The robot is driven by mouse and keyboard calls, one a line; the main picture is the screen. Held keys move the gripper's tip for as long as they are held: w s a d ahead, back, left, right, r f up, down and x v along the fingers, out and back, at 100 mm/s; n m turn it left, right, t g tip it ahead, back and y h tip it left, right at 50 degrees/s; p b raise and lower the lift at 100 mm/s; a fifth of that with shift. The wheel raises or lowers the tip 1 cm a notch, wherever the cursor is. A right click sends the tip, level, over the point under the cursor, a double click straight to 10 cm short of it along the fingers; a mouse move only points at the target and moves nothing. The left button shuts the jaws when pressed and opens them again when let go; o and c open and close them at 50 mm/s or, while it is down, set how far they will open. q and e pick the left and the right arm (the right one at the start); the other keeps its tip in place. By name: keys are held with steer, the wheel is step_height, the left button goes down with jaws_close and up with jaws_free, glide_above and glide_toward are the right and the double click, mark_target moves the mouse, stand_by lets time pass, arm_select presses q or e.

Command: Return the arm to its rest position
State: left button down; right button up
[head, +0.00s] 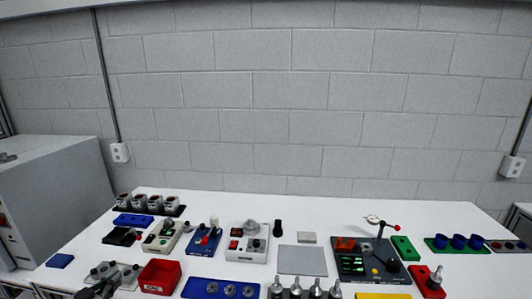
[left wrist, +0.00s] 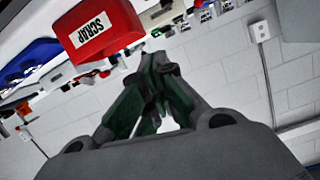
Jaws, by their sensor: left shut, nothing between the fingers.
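My left gripper (head: 88,292) shows at the bottom left of the head view, near the front left of the white table and left of the red scrap bin (head: 160,277). In the left wrist view its dark fingers (left wrist: 158,68) are drawn together at the tips with nothing between them. The red bin, labelled SCRAP, shows beyond the fingertips in that view (left wrist: 98,30), apart from them. My right gripper is in neither view.
The white table (head: 310,270) bears several small devices, including a grey control box (head: 247,247) and a dark panel with a lever (head: 370,262). A blue tray (head: 221,289) lies right of the bin. A grey cabinet (head: 55,195) stands at left; a block wall (head: 300,100) is behind.

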arm_select(q)
steer(key=s+a+f+g+y, duration=0.2)
steer(key=s+a+f, duration=0.2)
steer(key=a+f, duration=0.3)
steer(key=s+a+f+m+g+y, duration=0.1)
steer(key=s+a+f, duration=0.35)
steer(key=f, duration=0.35)
steer(key=s+a+f+g+y, duration=0.2)
steer(key=s+a+f, duration=0.2)
steer(key=a+f, duration=0.3)
steer(key=s+f+g, duration=0.6)
steer(key=s+f, duration=1.6)
steer(key=s, duration=0.1)
steer(key=s+d+f+g+h, duration=0.1)
steer(key=s+d+f+g, duration=0.1)
steer(key=s+d+f, duration=0.65)
steer(key=s+d+f+g, duration=0.2)
steer(key=s+d+f, duration=0.4)
steer(key=s+d, duration=0.45)
steer(key=d+f+h, duration=0.2)
steer(key=d+f, duration=0.1)
steer(key=d, duration=0.7)
steer(key=w+d+n+t+h, duration=0.1)
steer(key=w+d, duration=0.7)
steer(key=d, duration=0.3)
steer(key=shift+w+f+b, duration=0.2)
steer(key=shift+f+b, duration=0.1)
steer(key=shift+b, duration=0.1)
